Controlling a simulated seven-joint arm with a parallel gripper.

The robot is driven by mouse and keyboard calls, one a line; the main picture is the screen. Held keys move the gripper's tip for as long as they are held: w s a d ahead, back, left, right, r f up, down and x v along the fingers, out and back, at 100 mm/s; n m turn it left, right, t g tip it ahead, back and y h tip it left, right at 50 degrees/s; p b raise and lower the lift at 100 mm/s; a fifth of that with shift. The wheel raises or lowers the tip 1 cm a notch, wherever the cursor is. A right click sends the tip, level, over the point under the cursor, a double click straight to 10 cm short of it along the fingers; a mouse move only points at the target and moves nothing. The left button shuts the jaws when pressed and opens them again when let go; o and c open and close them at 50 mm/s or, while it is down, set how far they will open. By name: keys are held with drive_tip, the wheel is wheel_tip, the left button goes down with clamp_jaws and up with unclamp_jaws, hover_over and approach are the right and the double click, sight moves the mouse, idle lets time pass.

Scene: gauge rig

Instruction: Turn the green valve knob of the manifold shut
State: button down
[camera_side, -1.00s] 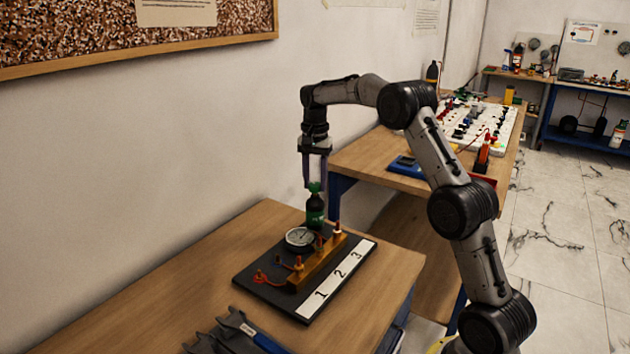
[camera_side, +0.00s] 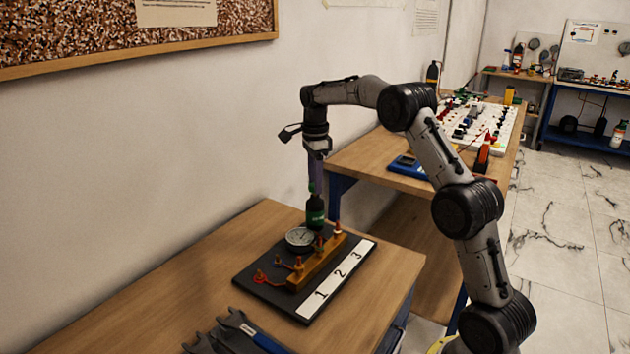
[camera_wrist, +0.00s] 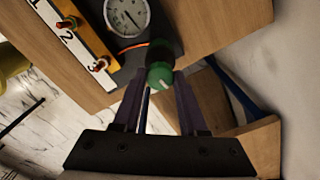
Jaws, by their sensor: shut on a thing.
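The manifold is a brass block (camera_side: 316,264) with several ports on a dark board (camera_side: 262,272), beside a strip numbered 1, 2, 3 (camera_side: 335,282). A dark green bottle (camera_side: 315,213) stands upright at the board's far end. The fingers hide part of the knob in the side view.
A round gauge (camera_side: 300,238) stands beside the brass block, its dial also facing the wrist view (camera_wrist: 127,16). Blue-handled wrenches (camera_side: 236,332) lie at the table's front. Another bench (camera_side: 375,172) is behind. The wooden table (camera_side: 170,300) left of the board is clear.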

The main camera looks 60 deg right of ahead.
drive_tip(key=shift+r+m, duration=0.1)
drive_tip(key=shift+m, duration=0.9)
drive_tip(key=shift+c, duration=2.2)
unclamp_jaws()
wheel_tip(320, 180, up, 14)
